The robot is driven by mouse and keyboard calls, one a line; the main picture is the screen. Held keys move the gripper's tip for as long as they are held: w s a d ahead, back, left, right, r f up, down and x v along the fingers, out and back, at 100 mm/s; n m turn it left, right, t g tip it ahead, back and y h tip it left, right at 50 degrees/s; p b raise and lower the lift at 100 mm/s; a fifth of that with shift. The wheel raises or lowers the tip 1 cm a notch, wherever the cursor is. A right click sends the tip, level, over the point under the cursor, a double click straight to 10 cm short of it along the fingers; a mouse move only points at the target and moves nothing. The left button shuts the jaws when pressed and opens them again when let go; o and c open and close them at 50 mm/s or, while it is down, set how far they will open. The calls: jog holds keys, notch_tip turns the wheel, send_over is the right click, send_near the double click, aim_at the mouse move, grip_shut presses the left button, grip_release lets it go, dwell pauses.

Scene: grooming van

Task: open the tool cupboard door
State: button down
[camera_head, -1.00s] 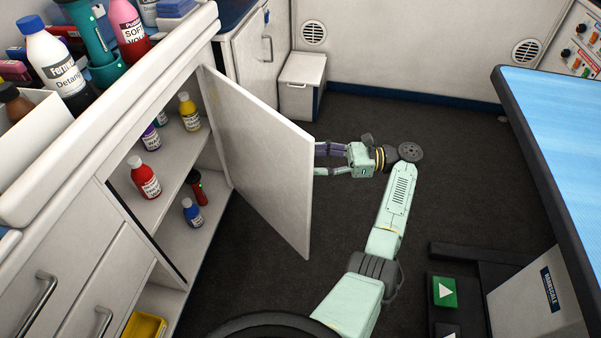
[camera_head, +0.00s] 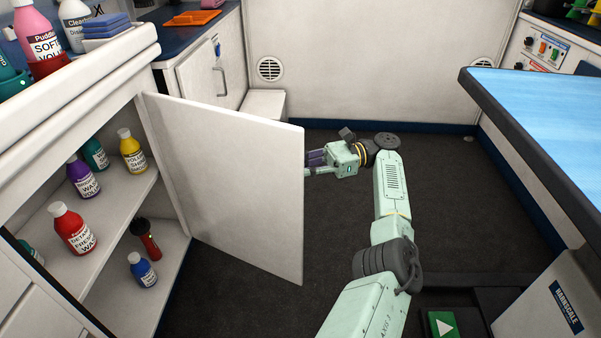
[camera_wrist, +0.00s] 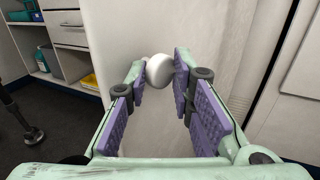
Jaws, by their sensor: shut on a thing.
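The white tool cupboard door (camera_head: 235,185) stands swung well out from the cupboard, its hinge side at the left. Bottles show on the cupboard shelf (camera_head: 115,215) behind it. My gripper (camera_head: 308,164) is at the door's free edge, on the far face, with its fingertips partly hidden by the door. In the wrist view, a round white knob (camera_wrist: 159,70) on the door's face (camera_wrist: 200,25) sits between the purple-padded fingertips, and my gripper (camera_wrist: 161,80) is shut on it.
A blue-topped table (camera_head: 545,120) stands at the right, with a green arrow button (camera_head: 441,324) low beside it. A white counter (camera_head: 75,80) with bottles runs along the left. Dark open floor (camera_head: 340,225) lies between them.

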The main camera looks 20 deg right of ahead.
aim_at(292, 131)
jog(key=shift+w+a, duration=0.55)
jog(key=shift+a, duration=0.15)
jog(key=c, duration=1.8)
grip_release()
jog(key=shift+o, duration=1.2)
jog(key=shift+w+a, duration=0.1)
jog(key=shift+a, duration=0.15)
jog(key=shift+o, duration=1.4)
jog(key=shift+d, duration=0.15)
notch_tip(292, 131, up, 10)
jog(key=shift+d, duration=0.1)
jog(key=shift+c, duration=0.2)
